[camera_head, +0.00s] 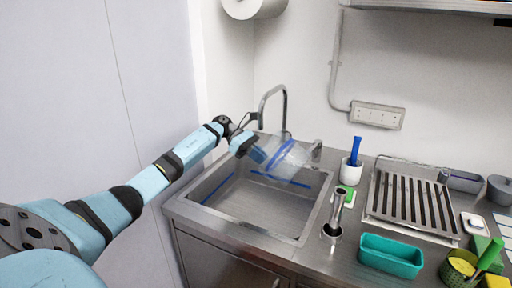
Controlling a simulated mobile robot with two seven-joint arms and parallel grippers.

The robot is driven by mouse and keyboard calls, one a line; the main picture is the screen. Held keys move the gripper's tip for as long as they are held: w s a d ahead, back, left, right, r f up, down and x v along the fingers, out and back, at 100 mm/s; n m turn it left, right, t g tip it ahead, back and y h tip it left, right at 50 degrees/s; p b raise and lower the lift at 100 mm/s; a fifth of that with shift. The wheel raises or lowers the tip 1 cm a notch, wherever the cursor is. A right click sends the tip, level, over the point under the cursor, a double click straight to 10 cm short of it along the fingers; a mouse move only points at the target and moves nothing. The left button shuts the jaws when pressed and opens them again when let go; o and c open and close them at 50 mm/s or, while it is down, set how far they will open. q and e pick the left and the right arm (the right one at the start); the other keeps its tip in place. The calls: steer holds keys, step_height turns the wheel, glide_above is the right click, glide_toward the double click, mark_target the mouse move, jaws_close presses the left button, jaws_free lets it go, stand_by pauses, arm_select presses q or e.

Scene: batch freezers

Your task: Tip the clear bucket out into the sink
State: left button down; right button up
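The clear bucket (289,161) is see-through with a blue band. It is tilted, in the air over the back part of the steel sink (248,206). My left gripper (252,148) comes in from the left and meets the bucket's left side; it appears shut on it, though the fingertips are small and partly hidden. I cannot tell whether anything is left inside the bucket. The sink basin shows blue lines along its left and back sides, and no loose object is clear in it. My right gripper is out of view.
A curved tap (273,96) stands close behind the bucket. Right of the sink are a white cup with a blue-handled tool (350,170), an upright metal tool (335,214), a slatted rack (411,200) and a teal tub (390,257). A wall is at the left.

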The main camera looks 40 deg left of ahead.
mark_target(269, 162)
arm_select(q)
steer(key=shift+d+r+y+p, duration=0.15)
steer(key=shift+r+y+p, duration=0.15)
steer(key=shift+r+p, duration=0.25)
steer(key=shift+d+r+y+p, duration=0.15)
steer(key=shift+r+y+p, duration=0.15)
steer(key=shift+r+p, duration=0.25)
steer(key=shift+w+d+y, duration=0.1)
steer(key=shift+d+y, duration=0.15)
steer(key=shift+y, duration=0.55)
steer(key=y, duration=0.1)
steer(key=d+r+y+p, duration=0.1)
steer(key=y, duration=0.1)
steer(key=d+g+y+p, duration=0.1)
steer(key=shift+w+r+y, duration=0.2)
steer(key=shift+r+y, duration=0.2)
step_height(269, 162, down, 2)
steer(key=g+y+p, duration=0.1)
steer(key=y, duration=0.3)
steer(key=shift+d+f, duration=0.1)
steer(key=shift+d, duration=0.05)
steer(key=shift+f+y, duration=0.1)
steer(key=shift+y, duration=0.4)
